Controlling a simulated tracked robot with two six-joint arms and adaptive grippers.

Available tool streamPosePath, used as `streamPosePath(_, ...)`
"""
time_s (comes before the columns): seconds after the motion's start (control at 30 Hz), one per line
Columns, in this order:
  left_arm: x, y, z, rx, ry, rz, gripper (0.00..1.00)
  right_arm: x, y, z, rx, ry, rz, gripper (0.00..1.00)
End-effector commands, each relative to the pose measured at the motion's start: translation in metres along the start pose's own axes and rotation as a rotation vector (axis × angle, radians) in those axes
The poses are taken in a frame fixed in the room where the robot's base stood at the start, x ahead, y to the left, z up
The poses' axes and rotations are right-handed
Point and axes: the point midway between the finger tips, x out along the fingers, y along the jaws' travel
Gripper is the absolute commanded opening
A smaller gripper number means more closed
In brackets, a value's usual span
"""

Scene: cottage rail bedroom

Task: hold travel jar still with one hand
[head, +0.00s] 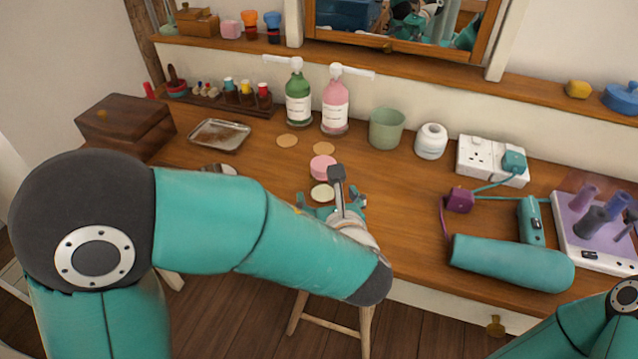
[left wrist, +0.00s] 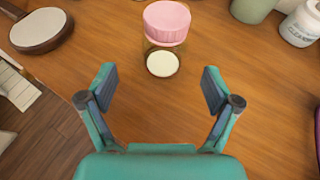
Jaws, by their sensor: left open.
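The travel jar (head: 322,165) has a ribbed pink lid and stands on the wooden dresser top. In the left wrist view the jar (left wrist: 166,22) is straight ahead, with a see-through brownish body below the lid. A cream disc (left wrist: 163,64) shows at its near side; I cannot tell whether it is part of the jar. My left gripper (head: 335,206) is on the near side of the jar. In the left wrist view its fingers (left wrist: 158,80) are spread wide and empty, short of the jar and apart from it. My right gripper is out of view.
Green and pink pump bottles (head: 298,97) (head: 335,105) stand behind the jar. A green cup (head: 386,128) and white bottle (head: 431,141) are to the right. A teal hair dryer (head: 512,262) lies further right, and a metal tray (head: 219,135) left.

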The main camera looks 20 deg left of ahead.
Motion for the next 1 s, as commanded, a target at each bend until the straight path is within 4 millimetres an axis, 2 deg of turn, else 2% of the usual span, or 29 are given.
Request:
streamPosePath(0.1,0.015,0.000,-0.001,-0.001,0.001,0.001,0.89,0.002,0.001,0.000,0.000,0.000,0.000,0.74)
streamPosePath(0.33,0.028,-0.002,0.000,0.000,0.002,0.001,0.89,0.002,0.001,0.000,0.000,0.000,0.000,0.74)
streamPosePath(0.6,0.065,-0.006,0.003,0.000,0.003,0.001,0.89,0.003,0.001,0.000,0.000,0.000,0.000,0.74)
streamPosePath(0.7,0.071,-0.006,0.003,0.001,0.002,0.000,0.89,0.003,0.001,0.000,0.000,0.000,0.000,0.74)
streamPosePath(0.93,0.072,-0.007,0.004,0.000,0.001,-0.002,0.89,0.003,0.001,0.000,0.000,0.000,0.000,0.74)
streamPosePath(1.0,0.071,-0.007,0.003,0.000,0.002,-0.002,0.78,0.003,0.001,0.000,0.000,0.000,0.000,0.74)
